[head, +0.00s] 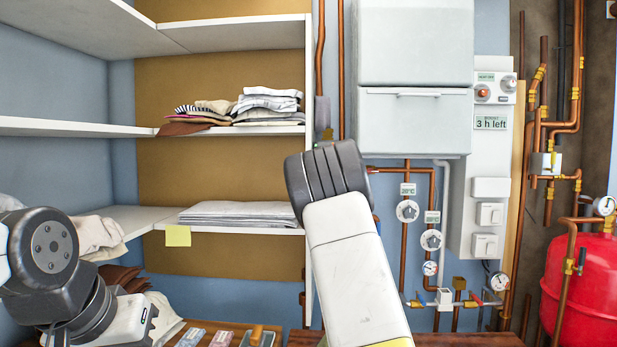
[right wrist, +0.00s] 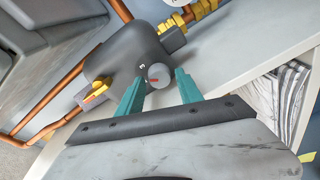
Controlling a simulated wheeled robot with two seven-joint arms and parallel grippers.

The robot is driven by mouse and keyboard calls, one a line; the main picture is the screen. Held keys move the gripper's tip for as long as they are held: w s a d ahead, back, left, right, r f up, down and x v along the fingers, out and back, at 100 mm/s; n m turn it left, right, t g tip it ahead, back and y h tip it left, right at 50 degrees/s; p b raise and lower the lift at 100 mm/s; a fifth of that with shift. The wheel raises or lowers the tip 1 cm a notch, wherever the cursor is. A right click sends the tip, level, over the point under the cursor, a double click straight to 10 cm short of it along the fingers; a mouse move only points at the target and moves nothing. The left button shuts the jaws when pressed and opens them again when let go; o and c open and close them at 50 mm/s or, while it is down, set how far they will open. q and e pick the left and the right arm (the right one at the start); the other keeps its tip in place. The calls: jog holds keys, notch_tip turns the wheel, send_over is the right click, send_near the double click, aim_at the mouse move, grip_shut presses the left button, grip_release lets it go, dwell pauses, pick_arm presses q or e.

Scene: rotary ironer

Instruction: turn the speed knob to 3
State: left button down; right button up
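In the right wrist view, a small round grey knob (right wrist: 159,76) with a red mark sits on a dark grey rounded housing (right wrist: 125,52). A small pale mark shows beside it, too small to read. I take this knob to be the speed knob, but no label confirms it. My right gripper (right wrist: 160,84) has its two teal fingers apart, one to each side of the knob. The left-hand fingertip looks very close to the knob; I cannot tell if it touches. In the head view my right arm hides this gripper and knob.
In the head view, folded laundry (head: 238,213) lies on shelves at left. White dials (head: 407,211), pipes and a red tank (head: 585,290) stand at right.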

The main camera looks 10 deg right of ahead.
grip_shut()
jog(key=m, duration=0.5)
jog(key=shift+f+t, duration=0.1)
jog(key=shift+t, duration=0.3)
jog(key=shift+o, duration=1.7)
grip_release()
jog(key=shift+f, duration=0.1)
